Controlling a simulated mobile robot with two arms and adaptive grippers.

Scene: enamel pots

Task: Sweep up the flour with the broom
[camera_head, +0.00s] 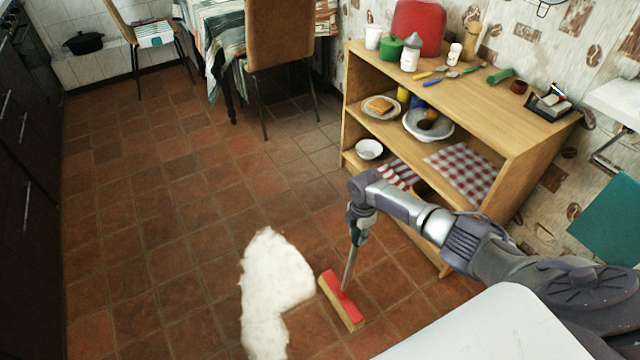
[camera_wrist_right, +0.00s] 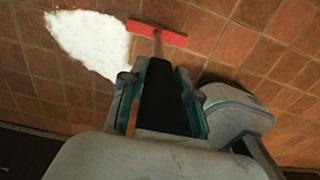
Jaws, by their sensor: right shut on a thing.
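The flour (camera_head: 268,290) is a white patch on the brown tile floor, low in the head view. It also shows at the upper left of the right wrist view (camera_wrist_right: 92,42). The broom (camera_head: 342,298) has a red head with pale yellow bristles. Its head stands on the floor just right of the flour, apart from most of it. My right gripper (camera_head: 357,228) is shut on the broom's handle above the head. In the right wrist view the red broom head (camera_wrist_right: 160,35) lies beyond the fingers (camera_wrist_right: 158,92). My left gripper is not in view.
A wooden shelf unit (camera_head: 540,125) with jars, bowls and cloths stands right of the floor area, close to my right arm. A table with a cloth (camera_head: 215,45) and chairs (camera_head: 277,40) are at the back. Dark cabinets (camera_head: 25,150) line the left. The middle floor is clear.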

